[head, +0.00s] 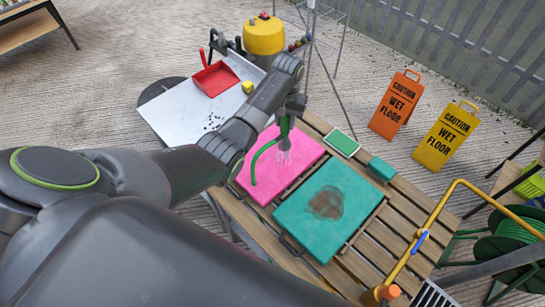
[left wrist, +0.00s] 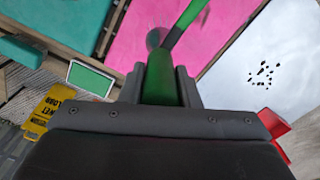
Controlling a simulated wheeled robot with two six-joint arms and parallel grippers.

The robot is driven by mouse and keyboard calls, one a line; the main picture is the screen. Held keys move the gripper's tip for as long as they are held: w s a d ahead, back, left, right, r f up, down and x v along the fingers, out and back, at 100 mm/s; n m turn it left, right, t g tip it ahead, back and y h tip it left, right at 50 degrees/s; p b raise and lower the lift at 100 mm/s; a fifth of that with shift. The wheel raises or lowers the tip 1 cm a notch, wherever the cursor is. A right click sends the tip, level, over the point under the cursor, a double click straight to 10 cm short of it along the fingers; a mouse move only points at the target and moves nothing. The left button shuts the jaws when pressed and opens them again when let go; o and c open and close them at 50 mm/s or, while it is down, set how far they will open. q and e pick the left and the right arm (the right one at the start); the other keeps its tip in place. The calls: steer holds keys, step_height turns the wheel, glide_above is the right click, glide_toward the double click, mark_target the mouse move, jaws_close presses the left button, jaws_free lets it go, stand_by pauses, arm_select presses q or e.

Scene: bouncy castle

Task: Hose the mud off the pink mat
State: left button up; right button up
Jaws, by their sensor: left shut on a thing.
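The pink mat (head: 268,188) lies flat on the slatted wooden table, partly behind my left arm and the hose. No mud shows on its visible part; some is hidden. My left gripper (head: 288,117) is above the far part of the pink mat, shut on the green hose nozzle (left wrist: 160,78). White streaks of water spray down from the nozzle onto the mat. The green hose (head: 258,158) loops down over the mat's left side. The pink mat also shows in the left wrist view (left wrist: 235,25). My right gripper is not in view.
A teal mat (head: 350,187) with a brown mud patch (head: 326,203) lies beside the pink one. A green-topped pad (head: 342,143) and a teal block (head: 381,168) are behind it. A yellow pipe (head: 412,250) rises at front right.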

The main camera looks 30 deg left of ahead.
arm_select(q)
steer(key=shift+a, duration=0.1)
stand_by(0.5)
steer(key=s+a+p, duration=0.1)
steer(key=s+a, duration=0.3)
steer(key=a, duration=0.5)
steer(key=shift+s+a, duration=0.15)
steer(key=shift+s, duration=0.2)
stand_by(0.7)
steer(key=shift+r, duration=0.1)
stand_by(0.8)
step_height(320, 180, up, 7)
stand_by(0.6)
stand_by(0.4)
